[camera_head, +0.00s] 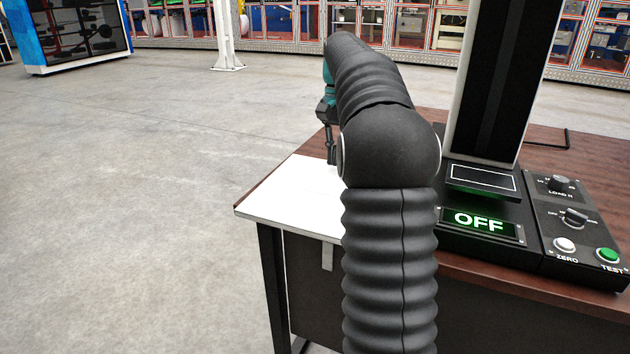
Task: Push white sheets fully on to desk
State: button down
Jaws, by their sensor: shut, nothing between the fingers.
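The white sheets (290,203) lie at the left front corner of the brown desk (275,185). Their front edge runs along the desk's front edge, and their left corner reaches the desk's left corner. I cannot tell how far they stick out. My arm hides their right part. My gripper (331,160) is shut and points down at the far edge of the sheets, partly hidden behind my arm. I cannot tell whether its tip touches the sheets. Nothing shows in it.
A test machine with a tall dark column (498,80) stands on the desk at right, its display (480,224) reading OFF. A control box (577,225) with knobs and buttons sits beside it. Open grey floor (130,200) lies left of the desk. Red-framed cabinets line the back.

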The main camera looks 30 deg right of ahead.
aim_at(316, 196)
jog(key=s+a, duration=0.2)
jog(key=a, duration=0.1)
jog(key=s+a+b, duration=0.1)
jog(key=s+a, duration=0.2)
jog(key=s+a+f+b, duration=0.1)
jog(key=s+a, duration=0.1)
jog(key=s, duration=0.1)
jog(key=shift+a, duration=0.4)
jog(key=shift+w+f, duration=0.1)
jog(key=shift+f, duration=0.2)
jog(key=shift+f, duration=0.1)
jog(key=shift+d, duration=0.1)
